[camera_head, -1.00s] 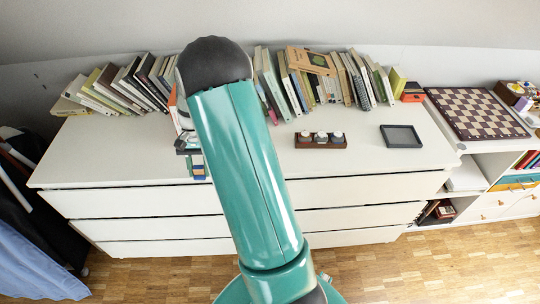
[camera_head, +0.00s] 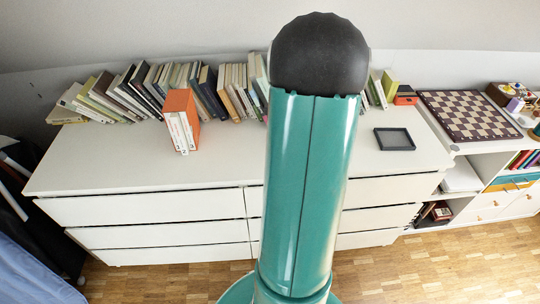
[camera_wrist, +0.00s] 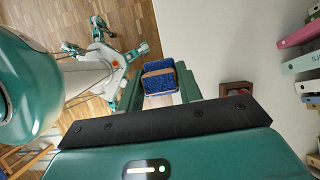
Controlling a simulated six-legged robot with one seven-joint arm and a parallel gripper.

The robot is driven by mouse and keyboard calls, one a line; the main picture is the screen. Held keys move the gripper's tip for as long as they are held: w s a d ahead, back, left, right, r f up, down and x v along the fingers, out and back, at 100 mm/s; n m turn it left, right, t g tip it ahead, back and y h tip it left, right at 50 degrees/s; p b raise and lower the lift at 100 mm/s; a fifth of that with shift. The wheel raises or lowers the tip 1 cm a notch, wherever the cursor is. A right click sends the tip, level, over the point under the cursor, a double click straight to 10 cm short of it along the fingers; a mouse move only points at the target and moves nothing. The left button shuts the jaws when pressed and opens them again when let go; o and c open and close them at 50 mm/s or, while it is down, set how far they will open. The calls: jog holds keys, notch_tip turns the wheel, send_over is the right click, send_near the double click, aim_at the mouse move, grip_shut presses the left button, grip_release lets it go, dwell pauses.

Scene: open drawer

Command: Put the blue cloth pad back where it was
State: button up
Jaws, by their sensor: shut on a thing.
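The blue cloth pad (camera_wrist: 159,84) shows in the wrist view as a speckled blue piece with a tan band across it. It sits between the two green fingers of my gripper (camera_wrist: 158,92), which is shut on it. White furniture and wooden floor lie beyond the pad. In the head view my raised arm stands in front of the dresser and hides both my gripper and the pad.
A white dresser (camera_head: 110,175) carries a row of books, an orange-and-white book group (camera_head: 183,122) and a dark square tray (camera_head: 394,139). A small wooden rack (camera_wrist: 236,91) shows in the wrist view. A chessboard (camera_head: 470,115) lies at right. The dresser top's left front is clear.

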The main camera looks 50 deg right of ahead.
jog(key=w+d+f, duration=0.1)
jog(key=w+f, duration=0.1)
jog(key=w+d+f, duration=0.1)
jog(key=w+f, duration=0.1)
jog(key=w+d+f, duration=0.2)
jog(key=shift+w+f, duration=0.25)
jog(key=shift+f, duration=0.1)
jog(key=shift+w+d+f, duration=0.1)
jog(key=shift+w+f, duration=0.05)
jog(key=shift+f, duration=0.8)
jog(key=shift+w+d+f, duration=0.1)
jog(key=shift+w+f, duration=0.05)
jog(key=shift+f, duration=0.75)
jog(key=shift+f, duration=0.1)
jog(key=o, duration=1)
jog(key=shift+c, duration=0.2)
jog(key=v, duration=1.2)
